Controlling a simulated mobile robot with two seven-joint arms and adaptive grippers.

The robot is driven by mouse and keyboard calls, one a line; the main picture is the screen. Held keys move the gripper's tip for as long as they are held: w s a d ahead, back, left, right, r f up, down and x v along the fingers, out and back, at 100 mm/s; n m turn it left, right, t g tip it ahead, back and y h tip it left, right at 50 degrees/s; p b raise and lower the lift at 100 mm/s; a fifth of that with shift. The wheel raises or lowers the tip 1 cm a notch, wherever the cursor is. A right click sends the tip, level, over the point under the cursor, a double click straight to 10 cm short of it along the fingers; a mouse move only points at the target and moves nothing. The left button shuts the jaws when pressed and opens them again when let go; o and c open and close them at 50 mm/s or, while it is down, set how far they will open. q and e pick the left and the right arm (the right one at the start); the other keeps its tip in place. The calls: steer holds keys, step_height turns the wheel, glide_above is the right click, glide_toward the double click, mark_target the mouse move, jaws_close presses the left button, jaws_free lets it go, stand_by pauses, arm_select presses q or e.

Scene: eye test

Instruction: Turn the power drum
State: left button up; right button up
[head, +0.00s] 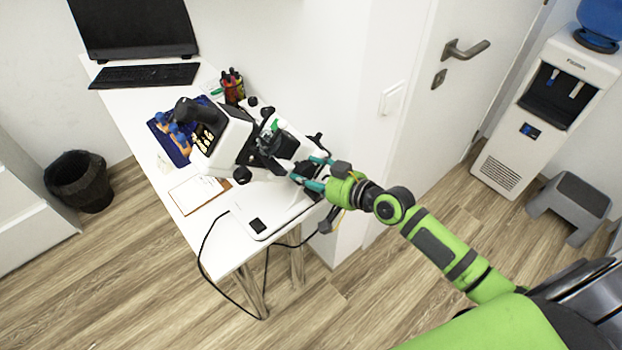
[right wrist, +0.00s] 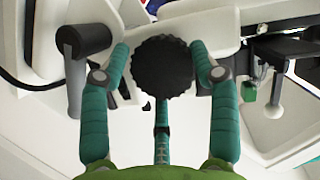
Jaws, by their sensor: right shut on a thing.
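In the right wrist view a round black ridged knob (right wrist: 162,68), apparently the power drum, sits on the microscope's side. My right gripper (head: 306,170) reaches in from the right at that side. Its teal fingers (right wrist: 160,60) are closed around the knob, one on each side, with a third finger below. In the head view the knob is mostly hidden by the fingers. My left gripper is not in view.
The white wall and door (head: 460,80) are close to my right arm.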

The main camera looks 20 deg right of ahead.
steer(key=shift+s+a+f, duration=0.25)
steer(key=shift+f, duration=0.2)
steer(key=o, duration=1.1)
steer(key=shift+c, duration=0.2)
steer(key=shift+r, duration=0.1)
steer(key=shift+w+r, duration=0.15)
steer(key=shift+r, duration=0.05)
